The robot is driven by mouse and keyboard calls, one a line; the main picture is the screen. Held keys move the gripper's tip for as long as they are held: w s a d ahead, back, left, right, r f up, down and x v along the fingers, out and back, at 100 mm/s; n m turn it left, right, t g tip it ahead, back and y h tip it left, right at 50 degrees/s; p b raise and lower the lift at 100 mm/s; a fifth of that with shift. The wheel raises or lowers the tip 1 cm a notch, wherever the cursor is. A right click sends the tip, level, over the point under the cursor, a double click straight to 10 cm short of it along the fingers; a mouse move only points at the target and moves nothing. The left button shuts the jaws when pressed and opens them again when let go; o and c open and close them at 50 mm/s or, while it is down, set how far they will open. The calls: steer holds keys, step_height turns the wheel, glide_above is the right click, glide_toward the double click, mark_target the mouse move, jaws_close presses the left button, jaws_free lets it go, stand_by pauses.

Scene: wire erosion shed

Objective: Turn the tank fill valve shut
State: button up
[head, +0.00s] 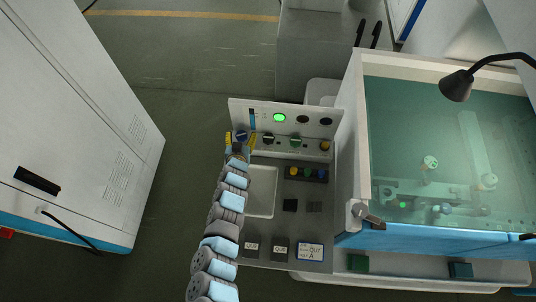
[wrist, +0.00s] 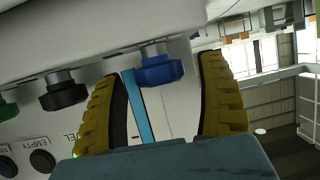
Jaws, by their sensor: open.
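A row of valve knobs sits on the upright panel (head: 236,106) of the console. The blue knob (wrist: 160,66) is at the panel's left end in the head view, and the black knob (head: 268,139), green knob (head: 296,142) and yellow knob (head: 325,146) follow to the right. No readable label tells which is the tank fill valve. My gripper (wrist: 163,70) is open, its yellow fingers on either side of the blue knob with a gap at each side. It also shows at the blue knob in the head view (head: 239,142). How deep the knob sits between the fingers is unclear.
A lit green lamp (head: 279,117) and a blue strip (head: 252,119) are above the knobs. A glass-covered tank (head: 350,130) stands right of the console. A white cabinet (head: 80,130) stands left, with open floor (head: 185,125) between. The black knob (wrist: 63,95) is close beside my left finger in the wrist view.

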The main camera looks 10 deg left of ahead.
mark_target(242, 137)
steer(key=shift+f+n+g+y+b, duration=0.15)
steer(key=shift+n+g+y+b, duration=0.15)
steer(key=shift+n+y+b, duration=0.7)
steer(key=n+y+b, duration=0.1)
steer(key=b, duration=0.3)
steer(key=shift+d+f+n+g+y+b, duration=0.1)
steer(key=shift+n+g+y+b, duration=0.2)
steer(key=shift+y, duration=0.1)
steer(key=v, duration=0.3)
steer(key=shift+r, duration=0.25)
steer(key=b+v, duration=0.3)
steer(key=v, duration=1.1)
steer(key=w+d+r+m+t+h+p, duration=0.1)
steer(key=w+d+r+m+t+p, duration=0.1)
steer(key=w+d+r+t, duration=0.1)
steer(key=shift+d+r, duration=0.75)
steer(key=shift+d, duration=0.2)
steer(key=shift+w, duration=0.2)
